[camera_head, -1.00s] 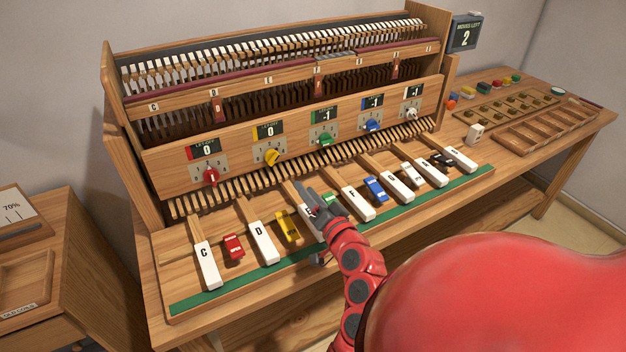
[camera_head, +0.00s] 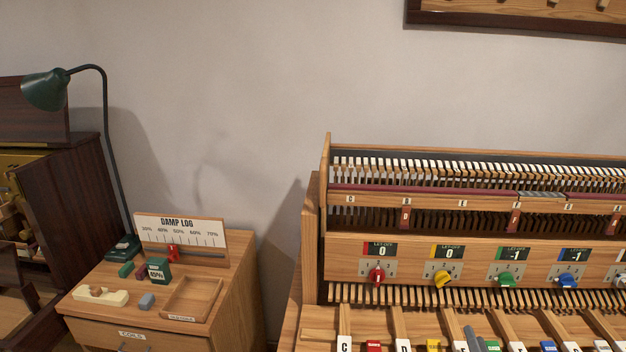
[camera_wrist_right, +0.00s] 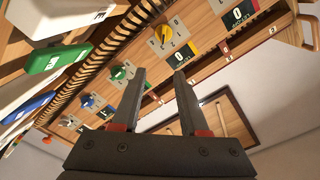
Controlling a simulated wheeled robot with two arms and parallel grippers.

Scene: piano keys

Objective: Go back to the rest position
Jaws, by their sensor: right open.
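My right gripper (camera_head: 474,338) shows only as grey fingers at the bottom edge of the head view, over the row of piano keys. In the right wrist view the right gripper (camera_wrist_right: 158,76) has two dark fingers standing apart with nothing between them. The wooden piano action (camera_head: 450,242) stands behind it. A green key block (camera_wrist_right: 58,60) and white keys lie at the left of the wrist view. My left gripper is not in view.
The red dial (camera_head: 376,275), yellow dial (camera_head: 443,279), green dial (camera_head: 506,280) and blue dial (camera_head: 568,282) line the front panel. A side cabinet (camera_head: 243,290) carries a damp log board (camera_head: 180,232). A green lamp (camera_head: 46,90) stands at far left.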

